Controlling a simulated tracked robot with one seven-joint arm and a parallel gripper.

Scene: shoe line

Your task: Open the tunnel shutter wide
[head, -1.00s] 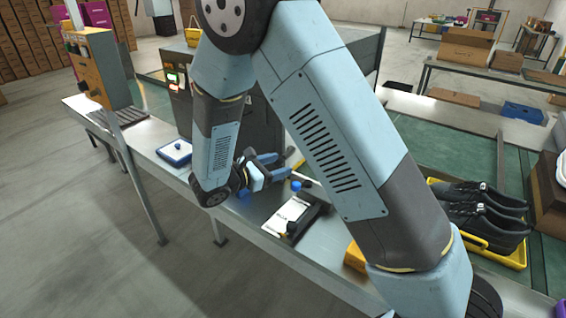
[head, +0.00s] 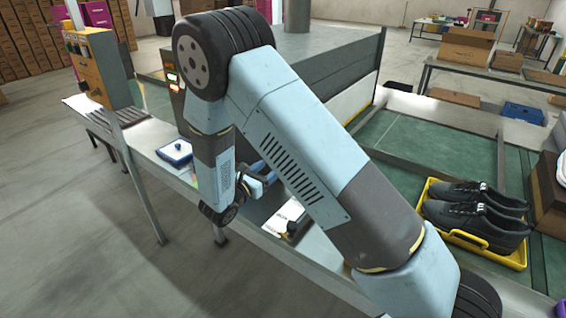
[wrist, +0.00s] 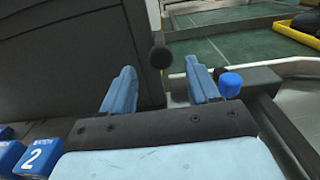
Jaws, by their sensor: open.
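The grey tunnel (head: 320,60) stands on the bench behind my arm in the head view. In the wrist view, a dark grey panel (wrist: 75,55) fills the left; it looks like the tunnel's shutter side. A round black knob (wrist: 160,57) shows at its right edge. My gripper (wrist: 160,68) is open, its two blue fingers pointing toward the knob, which appears between the fingertips. Contact is not visible. In the head view my gripper (head: 264,175) is partly hidden by my arm, and the shutter front is hidden too.
A blue-capped item (wrist: 230,84) stands close right of my right finger. A blue block marked 2 (wrist: 38,158) is at lower left.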

